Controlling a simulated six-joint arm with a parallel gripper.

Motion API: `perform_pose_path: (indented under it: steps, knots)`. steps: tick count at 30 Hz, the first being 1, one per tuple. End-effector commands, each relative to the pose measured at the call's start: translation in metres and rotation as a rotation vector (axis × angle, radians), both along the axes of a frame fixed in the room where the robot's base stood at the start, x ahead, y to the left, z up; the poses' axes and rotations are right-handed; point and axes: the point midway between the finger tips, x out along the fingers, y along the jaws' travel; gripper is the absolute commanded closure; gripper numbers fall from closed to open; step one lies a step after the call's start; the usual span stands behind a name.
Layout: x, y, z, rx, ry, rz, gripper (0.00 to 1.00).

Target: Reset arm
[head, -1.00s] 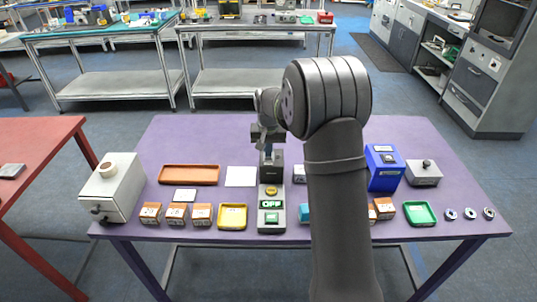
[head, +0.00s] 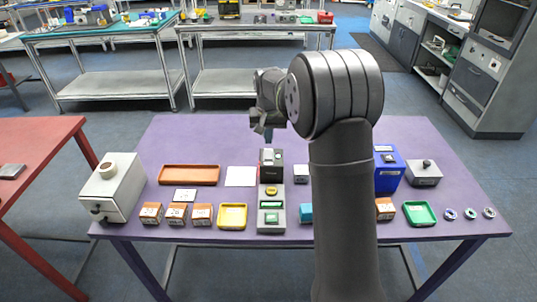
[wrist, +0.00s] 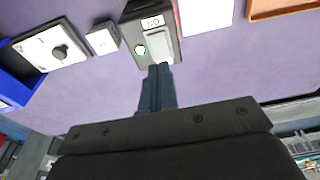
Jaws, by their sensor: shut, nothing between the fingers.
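My gripper (head: 268,133) is raised above the far part of the purple table (head: 400,138), behind the barcode scanner station (head: 271,205). In the wrist view its fingers (wrist: 156,90) are closed together with nothing between them. My gripper is apart from the station. My arm hides part of the table right of the station.
Several brown boxes (head: 202,215), a yellow tray (head: 232,216), an orange tray (head: 189,175) and a white card (head: 240,176) lie on the table. A white box (head: 112,187) stands left. A blue bin (head: 389,178), grey box (head: 425,174) and green tray (head: 420,213) are at right.

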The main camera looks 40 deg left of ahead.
Motion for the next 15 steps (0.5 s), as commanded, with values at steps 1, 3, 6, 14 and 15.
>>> perform_pose_path:
  steps: [1, 3, 6, 14, 15]
  knots:
    - [0.0, 0.0001, 0.0043, 0.001, -0.001, 0.0, 1.0]
    - [0.0, 0.0, 0.0084, 0.001, -0.001, 0.0, 1.0]
    - [0.0001, 0.0001, 0.0114, 0.001, -0.001, 0.0, 1.0]
    - [-0.0001, -0.0001, 0.0118, 0.0, 0.0, 0.0, 1.0]
    - [-0.0001, -0.0001, 0.0115, 0.0, 0.0, 0.0, 1.0]
